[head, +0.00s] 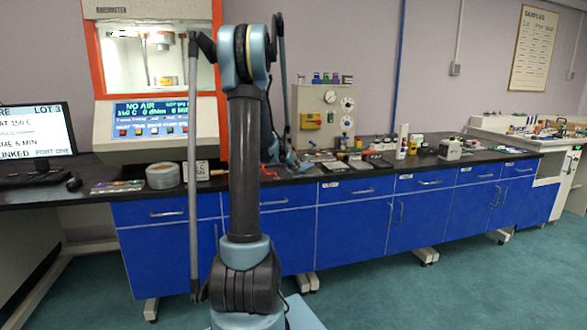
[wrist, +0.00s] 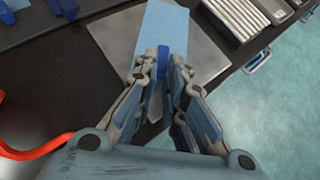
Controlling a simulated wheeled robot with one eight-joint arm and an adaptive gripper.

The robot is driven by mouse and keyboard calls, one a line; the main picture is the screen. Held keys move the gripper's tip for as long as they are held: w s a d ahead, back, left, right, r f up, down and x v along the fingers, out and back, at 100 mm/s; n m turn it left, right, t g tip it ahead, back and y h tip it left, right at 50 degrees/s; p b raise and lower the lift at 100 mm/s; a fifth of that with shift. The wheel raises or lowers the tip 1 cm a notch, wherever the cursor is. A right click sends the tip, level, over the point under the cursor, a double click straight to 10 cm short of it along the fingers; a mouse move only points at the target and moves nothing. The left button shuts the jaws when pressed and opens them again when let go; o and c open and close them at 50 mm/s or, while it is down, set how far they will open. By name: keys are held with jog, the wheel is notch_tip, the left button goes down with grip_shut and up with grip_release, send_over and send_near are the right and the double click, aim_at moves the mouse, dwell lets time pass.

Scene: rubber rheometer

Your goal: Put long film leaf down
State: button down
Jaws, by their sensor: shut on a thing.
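The long film leaf (wrist: 166,28) is a light blue strip in the wrist view. It reaches away from my gripper (wrist: 163,68) over a flat grey plate (wrist: 112,32). A dark blue tab (wrist: 164,55) at the leaf's near end sits between my fingertips, which are shut on it. I cannot tell whether the leaf touches the plate or hangs just above it. In the head view my gripper (head: 288,158) is low over the black bench, partly behind my arm, and the leaf cannot be made out.
A red curved cable (wrist: 35,150) lies left of my gripper. Blue blocks (wrist: 30,35) lie at the upper left, and a stack of pale strips (wrist: 240,15) at the upper right. The rheometer (head: 155,85) stands left, and a gauge panel (head: 322,115) stands behind.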

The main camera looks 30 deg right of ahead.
jog(key=shift+f, duration=0.55)
jog(key=c, duration=1.7)
grip_release()
jog(key=shift+o, duration=0.2)
